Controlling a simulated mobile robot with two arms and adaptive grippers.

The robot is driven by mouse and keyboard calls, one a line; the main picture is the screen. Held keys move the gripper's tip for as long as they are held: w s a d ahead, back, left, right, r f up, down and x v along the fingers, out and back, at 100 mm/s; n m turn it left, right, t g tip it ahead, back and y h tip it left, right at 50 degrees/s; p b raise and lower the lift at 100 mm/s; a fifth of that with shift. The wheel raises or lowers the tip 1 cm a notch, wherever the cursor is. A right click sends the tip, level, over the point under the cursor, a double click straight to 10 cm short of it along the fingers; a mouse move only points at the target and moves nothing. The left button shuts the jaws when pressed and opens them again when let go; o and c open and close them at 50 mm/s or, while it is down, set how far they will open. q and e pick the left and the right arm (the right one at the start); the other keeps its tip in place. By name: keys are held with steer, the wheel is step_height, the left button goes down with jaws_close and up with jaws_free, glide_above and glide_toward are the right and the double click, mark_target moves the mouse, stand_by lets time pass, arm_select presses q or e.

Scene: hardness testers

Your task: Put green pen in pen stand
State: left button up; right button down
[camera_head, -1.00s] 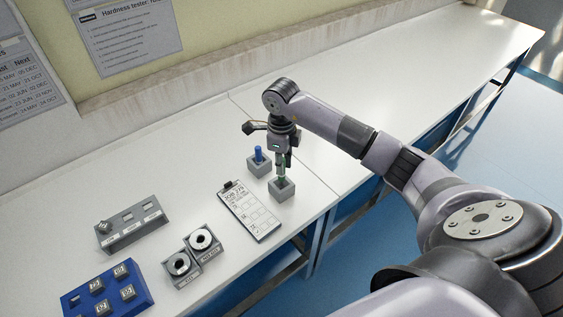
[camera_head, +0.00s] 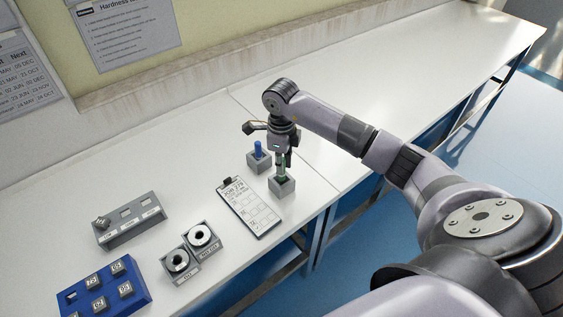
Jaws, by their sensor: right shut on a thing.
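The green pen (camera_head: 281,174) is upright, with its lower end at the opening of a small grey pen stand (camera_head: 282,188). How deep it sits cannot be told. My right gripper (camera_head: 283,160) points down above that stand and is shut on the pen's upper part. A second grey stand (camera_head: 259,162), just behind and to the left, holds an upright blue pen (camera_head: 258,149). My left gripper is not in view.
A clipboard (camera_head: 249,207) lies left of the stands. Two ring blocks (camera_head: 205,240), a grey slotted holder (camera_head: 129,221) and a blue tray (camera_head: 139,293) of small blocks are farther left. The white table (camera_head: 400,85) is clear beyond the arm.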

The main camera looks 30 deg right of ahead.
steer(key=shift+f+b, duration=1.2)
steer(key=shift+f, duration=0.4)
steer(key=c, duration=1.4)
jaws_free()
steer(key=shift+r, duration=0.1)
steer(key=shift+c, duration=0.2)
steer(key=shift+r, duration=0.2)
step_height(320, 180, up, 12)
steer(key=shift+f, duration=0.2)
